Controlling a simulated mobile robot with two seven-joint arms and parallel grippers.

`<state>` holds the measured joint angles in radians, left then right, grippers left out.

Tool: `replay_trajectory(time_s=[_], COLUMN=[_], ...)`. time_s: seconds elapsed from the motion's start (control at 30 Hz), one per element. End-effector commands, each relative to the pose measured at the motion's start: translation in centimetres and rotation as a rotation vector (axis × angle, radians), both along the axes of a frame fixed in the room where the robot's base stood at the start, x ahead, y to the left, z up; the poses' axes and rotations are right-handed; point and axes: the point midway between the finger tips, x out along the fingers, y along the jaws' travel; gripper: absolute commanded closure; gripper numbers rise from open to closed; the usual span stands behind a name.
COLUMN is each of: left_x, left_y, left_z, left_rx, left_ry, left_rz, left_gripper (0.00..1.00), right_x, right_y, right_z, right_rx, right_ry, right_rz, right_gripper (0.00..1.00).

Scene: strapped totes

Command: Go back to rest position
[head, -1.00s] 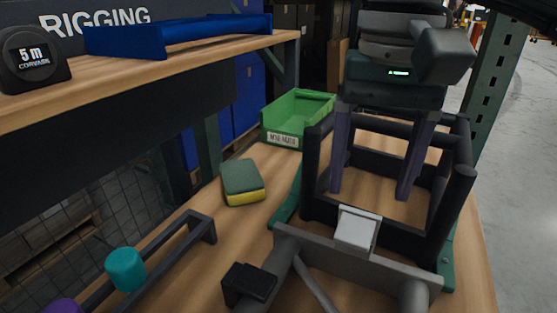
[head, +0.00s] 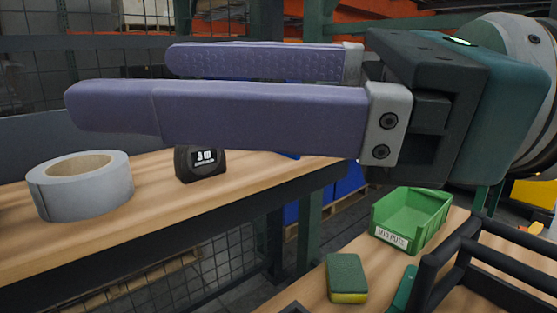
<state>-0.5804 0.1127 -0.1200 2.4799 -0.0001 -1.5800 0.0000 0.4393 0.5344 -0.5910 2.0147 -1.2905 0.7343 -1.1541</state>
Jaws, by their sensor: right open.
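My right gripper (head: 124,82) reaches in from the right, large and close to the camera. Its two purple fingers point left and stand apart, with nothing between them. It is raised above the bench and hides part of the background. The black tube frame (head: 455,262) stands at the lower right, apart from the gripper and cut off by the picture edge. My left gripper is not in view.
A grey tape roll (head: 82,188) and a black tape measure (head: 198,163) sit on the upper wooden shelf (head: 255,172). A green bin (head: 411,215) and a green-yellow sponge (head: 346,277) are on the lower bench. Wire mesh and posts stand behind.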

Motion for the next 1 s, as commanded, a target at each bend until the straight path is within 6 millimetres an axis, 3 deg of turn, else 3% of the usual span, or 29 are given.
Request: replay_trajectory(time_s=[0.03, 0.1, 0.17, 0.23, 0.33, 0.4, 0.47, 0.57, 0.6, 0.7, 0.83, 0.9, 1.0], left_x=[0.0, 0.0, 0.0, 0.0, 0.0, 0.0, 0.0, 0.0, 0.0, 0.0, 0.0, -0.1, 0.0], left_y=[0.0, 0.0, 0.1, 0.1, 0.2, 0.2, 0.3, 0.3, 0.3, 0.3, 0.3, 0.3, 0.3], left_z=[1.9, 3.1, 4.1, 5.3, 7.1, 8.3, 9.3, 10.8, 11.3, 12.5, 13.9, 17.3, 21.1], left_rx=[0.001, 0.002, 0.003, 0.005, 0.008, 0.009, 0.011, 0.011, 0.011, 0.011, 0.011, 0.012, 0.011], left_ry=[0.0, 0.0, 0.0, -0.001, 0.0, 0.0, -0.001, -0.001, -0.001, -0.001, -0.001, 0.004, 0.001], left_rz=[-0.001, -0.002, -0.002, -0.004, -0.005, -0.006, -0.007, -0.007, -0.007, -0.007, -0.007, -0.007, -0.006], left_gripper=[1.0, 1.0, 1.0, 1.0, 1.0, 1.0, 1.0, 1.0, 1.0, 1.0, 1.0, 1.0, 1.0], right_x=[0.8, 2.8, 4.9, 7.2, 9.4, 9.4, 8.3, 4.0, 1.8, -4.3, -12.5, -12.7, -12.6], right_y=[-0.4, -2.5, -5.2, -9.0, -14.7, -18.2, -20.5, -22.7, -23.1, -23.1, -22.0, -21.9, -22.0], right_z=[4.4, 8.2, 10.2, 10.8, 8.3, 4.7, 1.0, -5.2, -7.2, -10.9, -12.9, -9.4, -5.6], right_rx=[0.192, 0.46, 0.684, 0.942, 1.304, 1.551, 1.759, 2.08, -2.109, -1.851, -1.571, -1.562, -1.565], right_ry=[0.156, 0.393, 0.605, 0.859, 1.225, 1.473, 1.674, 1.958, -1.968, -1.683, -1.36, -1.349, -1.353], right_rz=[-0.071, -0.178, -0.268, -0.375, -0.539, -0.667, -0.791, -1.024, 1.081, 1.056, 1.049, 1.047, 1.05], right_gripper=[0.24, 0.24, 0.24, 0.24, 0.24, 0.24, 0.24, 0.24, 0.24, 0.24, 0.24, 0.24, 0.24])
